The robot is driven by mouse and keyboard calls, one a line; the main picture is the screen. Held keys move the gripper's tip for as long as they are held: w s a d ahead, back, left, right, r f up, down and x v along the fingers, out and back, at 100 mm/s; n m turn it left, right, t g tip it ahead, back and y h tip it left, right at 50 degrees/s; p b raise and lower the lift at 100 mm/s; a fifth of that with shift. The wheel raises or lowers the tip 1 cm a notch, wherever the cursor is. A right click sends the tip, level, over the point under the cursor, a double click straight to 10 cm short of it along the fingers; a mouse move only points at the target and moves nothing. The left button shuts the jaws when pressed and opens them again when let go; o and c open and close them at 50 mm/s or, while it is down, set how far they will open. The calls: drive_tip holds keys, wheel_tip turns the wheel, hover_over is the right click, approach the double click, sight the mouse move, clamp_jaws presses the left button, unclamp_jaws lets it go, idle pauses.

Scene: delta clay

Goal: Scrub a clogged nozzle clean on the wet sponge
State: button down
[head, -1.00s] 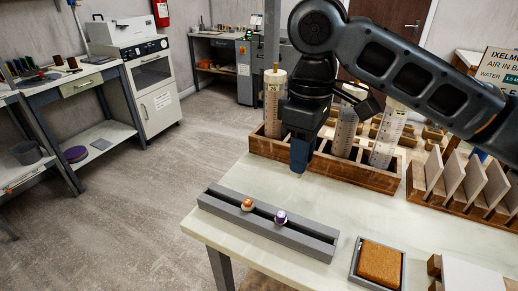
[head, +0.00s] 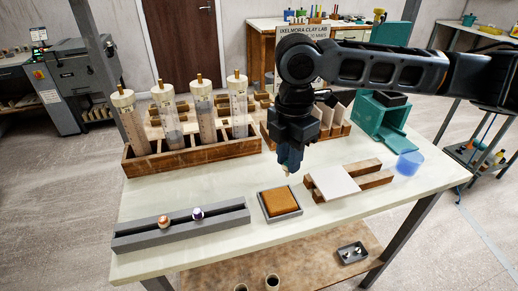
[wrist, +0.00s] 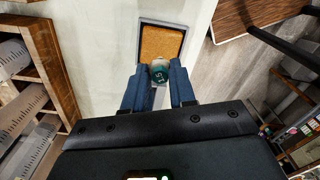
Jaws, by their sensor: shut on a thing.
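My gripper (wrist: 159,86) is shut on a small nozzle (wrist: 158,74) with a dark teal end and pale markings, held between its blue fingers. In the head view my gripper (head: 288,160) points down just behind the sponge, above the table. A small pale tip shows below the fingers there. The sponge (head: 279,200) is an orange-brown block in a grey tray (head: 286,215) on the table. In the wrist view the sponge (wrist: 161,43) lies just beyond the fingertips. The nozzle appears apart from it, though the exact height is hard to tell. Any clog is too small to make out.
A grey slotted rail (head: 135,241) holds an orange nozzle (head: 164,221) and a purple nozzle (head: 197,213). A wooden rack (head: 190,157) of clear tubes stands behind.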

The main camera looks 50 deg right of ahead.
drive_tip(key=shift+s+f, duration=0.15)
drive_tip(key=shift+s, duration=0.15)
drive_tip(key=shift+f+b, duration=2.85)
drive_tip(key=shift+f, duration=0.35)
drive_tip(key=shift+w+a+f+p, duration=0.2)
drive_tip(key=shift+w+a+p, duration=0.15)
drive_tip(key=shift+w+a, duration=1.15)
drive_tip(key=shift+s+d, duration=0.1)
drive_tip(key=shift+s, duration=0.05)
drive_tip(key=shift+s+d+f, duration=0.2)
drive_tip(key=shift+s+d, duration=1.3)
drive_tip(key=shift+d, duration=0.05)
drive_tip(key=shift+a, duration=0.1)
